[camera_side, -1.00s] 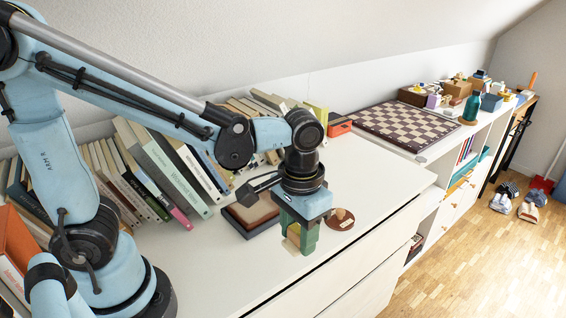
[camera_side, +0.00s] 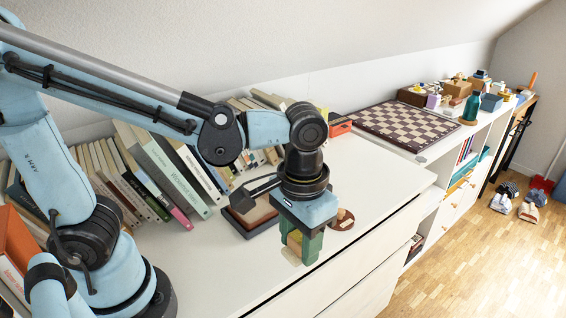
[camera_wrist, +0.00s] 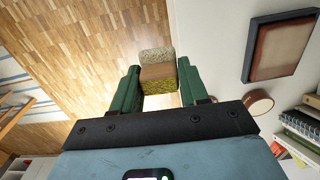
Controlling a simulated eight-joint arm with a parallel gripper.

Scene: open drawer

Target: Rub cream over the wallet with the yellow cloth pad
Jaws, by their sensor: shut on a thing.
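My gripper (camera_side: 302,248) is shut on the yellow cloth pad (camera_side: 294,241), in front of the wallet and over the front part of the white top. In the wrist view the pad (camera_wrist: 157,86) shows between the green fingers, with a brown middle and a pale speckled far end. A reddish-brown flat piece, apparently the wallet (camera_side: 258,212), lies in a dark shallow tray left of my gripper; it also shows at upper right in the wrist view (camera_wrist: 281,50).
A row of books (camera_side: 165,170) leans along the wall behind. A chessboard (camera_side: 405,125) lies on the surface at the back right. The white top (camera_side: 385,185) is bare to the right of the dish. Its front edge drops to a wooden floor (camera_side: 480,265).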

